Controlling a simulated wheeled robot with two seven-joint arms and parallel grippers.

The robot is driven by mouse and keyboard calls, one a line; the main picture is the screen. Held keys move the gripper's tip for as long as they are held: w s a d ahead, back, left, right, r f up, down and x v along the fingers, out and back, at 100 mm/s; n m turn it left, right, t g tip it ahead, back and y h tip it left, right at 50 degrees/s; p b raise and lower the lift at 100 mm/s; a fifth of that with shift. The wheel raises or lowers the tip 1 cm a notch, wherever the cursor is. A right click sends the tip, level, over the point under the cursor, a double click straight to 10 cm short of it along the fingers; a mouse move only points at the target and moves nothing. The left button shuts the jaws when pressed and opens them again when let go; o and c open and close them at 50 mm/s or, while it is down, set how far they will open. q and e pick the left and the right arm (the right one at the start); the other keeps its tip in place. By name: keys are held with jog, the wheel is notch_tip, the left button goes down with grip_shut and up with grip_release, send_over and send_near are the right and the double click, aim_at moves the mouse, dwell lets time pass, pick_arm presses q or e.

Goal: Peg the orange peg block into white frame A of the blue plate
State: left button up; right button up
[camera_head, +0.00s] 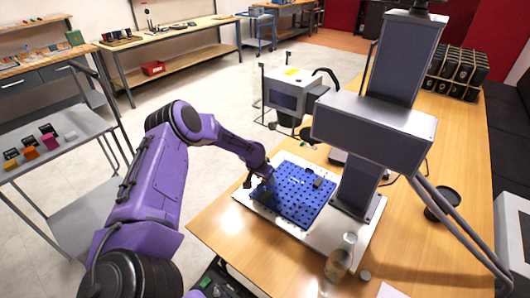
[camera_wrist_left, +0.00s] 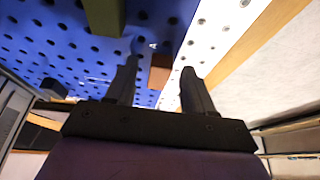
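The blue plate (camera_head: 291,209) with rows of holes lies on a white base on the wooden table; it also fills the upper left of the left wrist view (camera_wrist_left: 60,45). My left gripper (camera_head: 262,183) is low over the plate's left side. In the left wrist view its two fingers (camera_wrist_left: 158,82) stand apart. An orange-brown block (camera_wrist_left: 160,72), which looks like the orange peg block, sits between and just beyond the fingertips, with a gap to the right finger. Its underside is hidden. My right gripper is not in view.
A dark green block (camera_wrist_left: 103,14) stands on the plate, ahead of the fingers. The grey laser marker column (camera_head: 357,190) rises at the plate's right. A glass (camera_head: 340,258) stands at the front. Coloured blocks (camera_head: 30,153) sit on a grey bench at left.

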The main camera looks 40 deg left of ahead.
pick_arm(q)
jog(key=shift+r, duration=0.1)
jog(key=v, duration=1)
jog(key=shift+r, duration=0.15)
jog(key=shift+s, duration=0.1)
